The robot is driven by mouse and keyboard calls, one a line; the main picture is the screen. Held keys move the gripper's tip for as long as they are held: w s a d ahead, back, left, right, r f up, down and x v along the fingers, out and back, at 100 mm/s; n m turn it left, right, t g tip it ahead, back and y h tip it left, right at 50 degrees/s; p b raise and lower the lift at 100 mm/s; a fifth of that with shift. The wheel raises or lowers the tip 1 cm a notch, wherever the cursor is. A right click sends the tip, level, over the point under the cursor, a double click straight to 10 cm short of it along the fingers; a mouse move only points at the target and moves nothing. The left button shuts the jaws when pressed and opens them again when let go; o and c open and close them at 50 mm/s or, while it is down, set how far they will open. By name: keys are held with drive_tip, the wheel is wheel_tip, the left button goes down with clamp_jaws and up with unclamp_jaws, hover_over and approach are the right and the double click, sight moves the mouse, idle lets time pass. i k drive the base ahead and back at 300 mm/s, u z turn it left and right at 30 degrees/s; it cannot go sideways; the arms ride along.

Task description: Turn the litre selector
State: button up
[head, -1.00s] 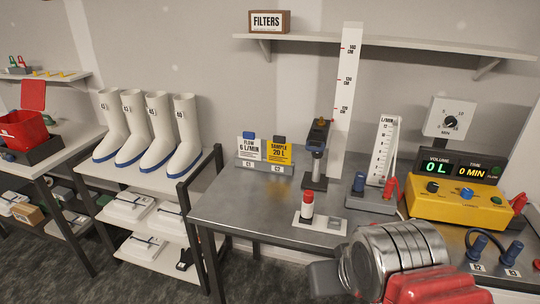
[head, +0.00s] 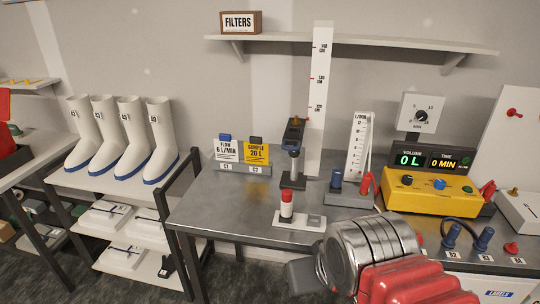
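A white square panel with a black round dial (head: 421,114) stands behind the display; numbers ring the dial, and its small lettering is too fine to read. Below it a dark display (head: 425,160) reads VOLUME 0 L and TIME 0 MIN. The yellow box (head: 428,201) under the display carries a dark knob (head: 407,180), a blue knob (head: 439,184) and a green button (head: 467,188). I cannot tell for sure which control is the litre selector. My red and grey arm fills the bottom centre, in front of the bench; no gripper fingers show.
A yellow card (head: 257,153) reads SAMPLE 20 L, beside a FLOW 6 L/MIN card (head: 227,149). A flow gauge (head: 358,145), a tall ruler (head: 319,95) and a red-capped tube (head: 287,204) stand on the bench (head: 233,206).

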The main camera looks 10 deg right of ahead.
sight(440, 184)
drive_tip(key=z, duration=1.45)
drive_tip(key=k, duration=0.65)
drive_tip(key=u, duration=0.4)
drive_tip(key=i, duration=1.35)
drive_tip(key=u, duration=0.2)
